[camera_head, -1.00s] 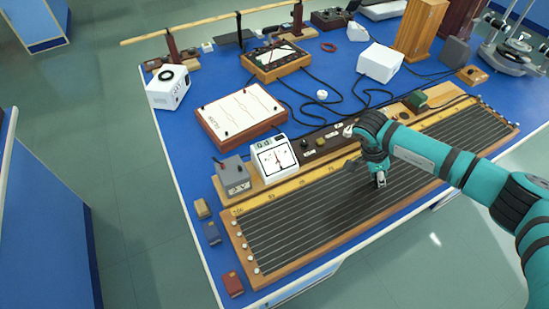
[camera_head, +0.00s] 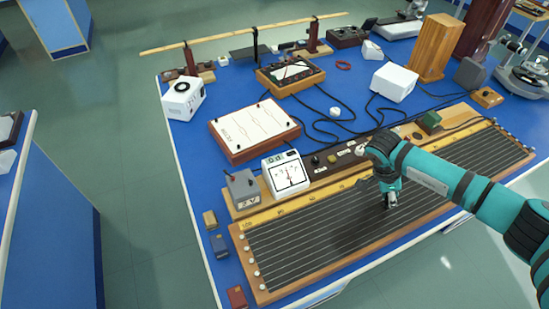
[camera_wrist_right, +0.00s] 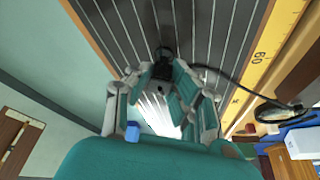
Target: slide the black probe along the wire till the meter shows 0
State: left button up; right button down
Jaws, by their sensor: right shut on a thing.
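The wooden wire board (camera_head: 243,253) carries several parallel wires (camera_head: 330,228) and a yellow scale along its back edge. My right gripper (camera_head: 391,203) is low over the wires, right of the board's middle. In the wrist view, its fingers (camera_wrist_right: 163,80) are shut on the black probe (camera_wrist_right: 162,70), whose tip is at the wires; exact contact is hard to tell. A black lead runs from the probe towards the scale (camera_wrist_right: 262,65). The white meter (camera_head: 286,176) stands behind the board's left part. Its needle looks near the dial's middle, but the reading is too small to make out. My left gripper is out of view.
Behind the board are a grey box (camera_head: 242,188), a white-topped panel (camera_head: 254,130), a white box (camera_head: 394,82) and loose black cables. The table's front edge runs close to the board.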

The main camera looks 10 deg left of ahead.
jog(key=shift+s+f, duration=0.25)
jog(key=shift+f, duration=0.05)
dwell(0.6)
jog(key=c, duration=1.5)
grip_release()
jog(key=shift+c, duration=0.2)
jog(key=o, duration=0.4)
jog(key=shift+w, duration=0.25)
jog(key=shift+r, duration=0.1)
